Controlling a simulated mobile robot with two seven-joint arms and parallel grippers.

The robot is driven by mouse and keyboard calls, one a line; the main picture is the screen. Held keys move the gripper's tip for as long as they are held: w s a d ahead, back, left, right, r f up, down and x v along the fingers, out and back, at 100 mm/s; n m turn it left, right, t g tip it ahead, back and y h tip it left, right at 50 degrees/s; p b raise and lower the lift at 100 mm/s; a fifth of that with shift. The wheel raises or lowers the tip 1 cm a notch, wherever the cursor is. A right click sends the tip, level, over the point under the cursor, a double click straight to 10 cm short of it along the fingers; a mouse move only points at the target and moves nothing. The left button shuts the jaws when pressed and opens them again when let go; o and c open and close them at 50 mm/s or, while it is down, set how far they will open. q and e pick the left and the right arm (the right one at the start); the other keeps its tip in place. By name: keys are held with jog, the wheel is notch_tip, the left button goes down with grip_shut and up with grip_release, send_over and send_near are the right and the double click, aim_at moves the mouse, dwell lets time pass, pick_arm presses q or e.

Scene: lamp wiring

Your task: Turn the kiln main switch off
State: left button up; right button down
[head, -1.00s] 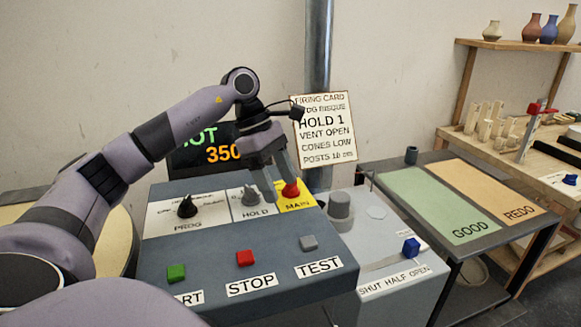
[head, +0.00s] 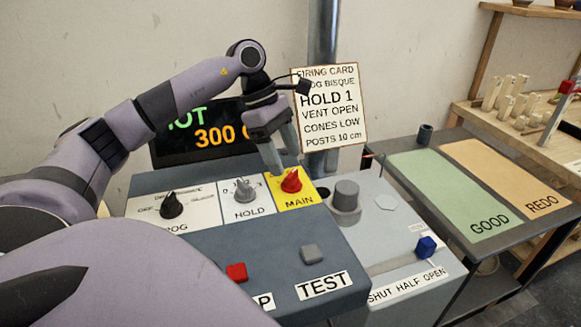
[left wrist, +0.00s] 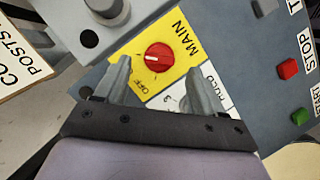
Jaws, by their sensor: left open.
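The kiln main switch is a red rotary knob (head: 291,181) on a yellow plate (head: 309,197) marked MAIN, at the back right of the grey control panel (head: 240,235). In the left wrist view the knob (left wrist: 158,57) shows a white pointer line, and an OFF mark is on the plate below it. My left gripper (head: 283,160) is just behind and above the knob in the head view. In the left wrist view its two fingers (left wrist: 160,80) are spread, with the knob beyond and between their tips, not clasped. My right gripper is not seen.
The HOLD knob (head: 245,190) and black PROG knob (head: 171,204) are left of the main switch. A grey TEST button (head: 311,253) and red STOP button (head: 236,271) lie in front. A grey cylinder (head: 345,197) stands close right. A display (head: 200,135) and firing card (head: 330,103) are behind.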

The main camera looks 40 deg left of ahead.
aim_at(291, 173)
pick_arm(q)
jog(key=shift+x, duration=2.2)
jog(key=c, duration=1)
jog(key=shift+c, duration=0.2)
